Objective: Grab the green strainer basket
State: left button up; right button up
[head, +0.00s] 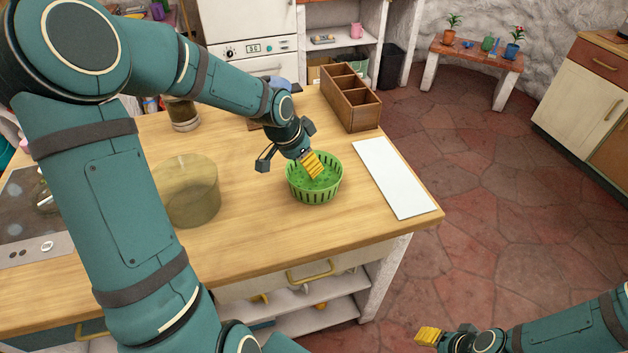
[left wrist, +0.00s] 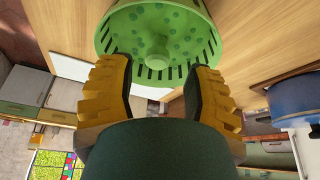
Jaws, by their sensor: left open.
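The green strainer basket (head: 315,190) stands upright on the wooden counter, left of a white board. It has slotted sides. In the left wrist view the basket (left wrist: 155,35) fills the top middle, with a dotted inside and a raised centre. My left gripper (head: 311,165) is over the basket, with yellow fingertips at its far rim and opening. In the left wrist view the left gripper (left wrist: 160,78) is open with its two fingers apart and nothing held between them. Contact with the rim cannot be told. My right gripper (head: 428,336) is low at the bottom right, off the counter; its opening is unclear.
A wooden divided box (head: 350,103) stands behind the basket. The white board (head: 394,178) lies to its right near the counter edge. A translucent round container (head: 190,192) stands to the left. A jar (head: 183,115) is farther back. The counter in front of the basket is clear.

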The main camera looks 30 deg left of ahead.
aim_at(316, 185)
pick_arm(q)
jog(key=x, duration=0.3)
jog(key=shift+w+f+b, duration=0.1)
jog(key=shift+f+b, duration=0.25)
jog(key=b+x, duration=0.1)
jog(key=x, duration=0.4)
jog(key=shift+d+b, duration=0.15)
jog(key=shift+b, duration=0.2)
grip_shut()
